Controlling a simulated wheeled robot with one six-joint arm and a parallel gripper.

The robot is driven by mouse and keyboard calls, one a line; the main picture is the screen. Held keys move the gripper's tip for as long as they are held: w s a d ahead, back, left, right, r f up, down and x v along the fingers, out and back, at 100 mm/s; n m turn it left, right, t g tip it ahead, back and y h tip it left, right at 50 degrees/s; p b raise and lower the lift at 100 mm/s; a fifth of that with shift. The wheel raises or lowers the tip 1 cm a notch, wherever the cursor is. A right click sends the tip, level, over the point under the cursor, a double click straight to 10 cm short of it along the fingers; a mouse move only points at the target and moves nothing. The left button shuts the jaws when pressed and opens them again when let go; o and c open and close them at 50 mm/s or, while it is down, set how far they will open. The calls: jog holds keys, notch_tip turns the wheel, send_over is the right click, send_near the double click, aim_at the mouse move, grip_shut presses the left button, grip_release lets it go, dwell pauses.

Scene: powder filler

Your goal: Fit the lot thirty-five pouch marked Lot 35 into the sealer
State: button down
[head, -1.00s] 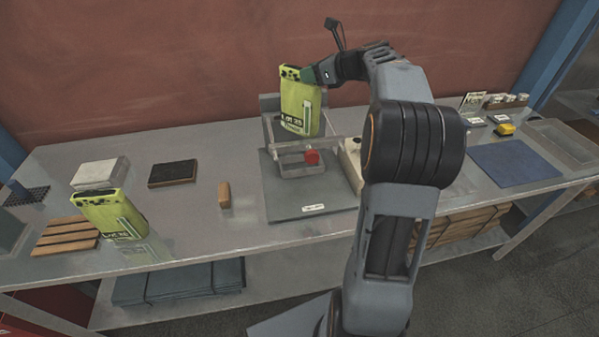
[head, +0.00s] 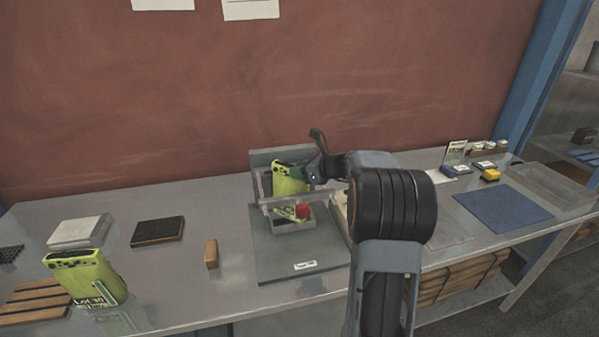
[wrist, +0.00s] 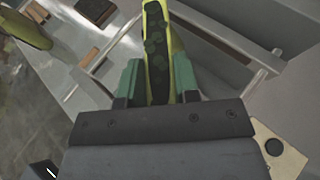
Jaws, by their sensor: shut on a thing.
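A yellow-green pouch (head: 287,181) is held upright inside the frame of the grey sealer (head: 268,157). Its top stands above the front bar, and its lower end shows below the bar, beside a red knob (head: 302,210). Its label cannot be read now. My gripper (head: 307,174) is shut on its upper part from the right. In the wrist view the green fingers (wrist: 158,82) hug both sides of the pouch's dark top (wrist: 156,45). Whether it rests on the sealer's bottom, I cannot tell. A second yellow-green pouch (head: 84,277) stands at the left; its label looks like Lot 30 or 38.
A wooden block (head: 211,254), a dark pad (head: 158,231), a white box (head: 80,231) and a slatted wooden board (head: 34,303) lie on the left. A blue mat (head: 502,216) and small yellow and blue items (head: 490,174) are on the right.

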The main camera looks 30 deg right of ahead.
jog(key=shift+f, duration=0.3)
